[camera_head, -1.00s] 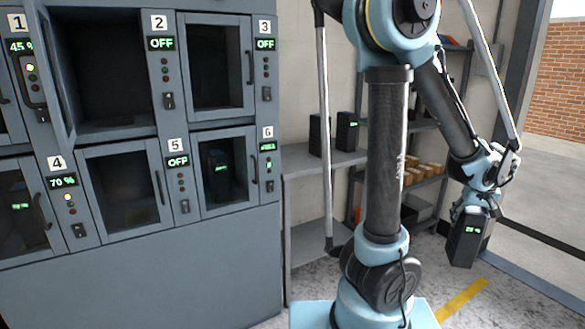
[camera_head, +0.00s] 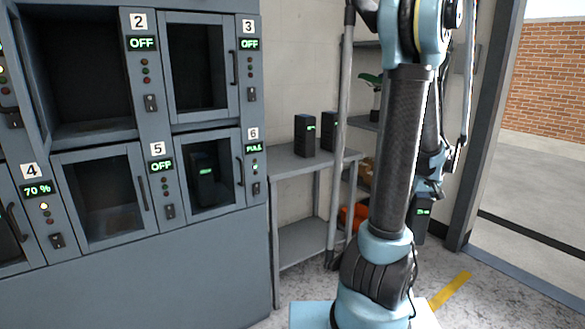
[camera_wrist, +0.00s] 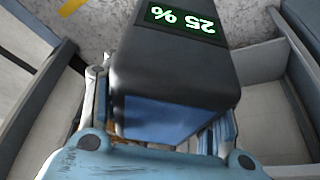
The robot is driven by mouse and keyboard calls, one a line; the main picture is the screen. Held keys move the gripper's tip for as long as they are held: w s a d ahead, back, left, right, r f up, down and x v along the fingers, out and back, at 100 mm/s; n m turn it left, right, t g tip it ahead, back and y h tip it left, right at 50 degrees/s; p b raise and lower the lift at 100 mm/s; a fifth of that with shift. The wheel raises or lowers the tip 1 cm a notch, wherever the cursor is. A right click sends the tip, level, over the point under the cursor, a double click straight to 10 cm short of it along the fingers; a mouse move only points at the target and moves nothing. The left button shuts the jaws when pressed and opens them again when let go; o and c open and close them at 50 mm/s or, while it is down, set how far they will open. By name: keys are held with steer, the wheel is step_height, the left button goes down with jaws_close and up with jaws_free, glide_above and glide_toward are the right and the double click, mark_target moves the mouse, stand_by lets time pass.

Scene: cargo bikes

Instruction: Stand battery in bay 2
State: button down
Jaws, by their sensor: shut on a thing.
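Bay 2 (camera_head: 82,132) is the open compartment at the upper left in the head view. Its interior is dark and empty, and its panel, to the right, reads OFF. My gripper (camera_head: 430,188) hangs at the right, partly behind my own arm, far from bay 2. It is shut on a dark battery (camera_head: 422,226), held roughly upright and clear of the floor. In the wrist view the battery (camera_wrist: 172,70) fills the middle. Its green display reads 25 %, upside down, and the finger contact is mostly hidden behind it.
Bay 3 (camera_head: 198,70) and bay 5 (camera_head: 105,195) are closed and read OFF. Bay 6 (camera_head: 210,175) is closed with a battery inside and reads FULL. Bay 4's panel reads 70 %. Two dark batteries (camera_head: 305,135) stand on a grey shelf (camera_head: 285,163) between the cabinet and my arm.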

steer(key=w+a+f+n, duration=0.1)
steer(key=w+a, duration=0.9)
steer(key=a, duration=0.4)
steer(key=w+a+f, duration=0.2)
steer(key=w+a, duration=0.8)
steer(key=a, duration=0.3)
steer(key=s+f, duration=0.3)
steer(key=f, duration=1)
steer(key=shift+f, duration=0.35)
steer(key=shift+s+a, duration=0.1)
steer(key=shift+s, duration=0.1)
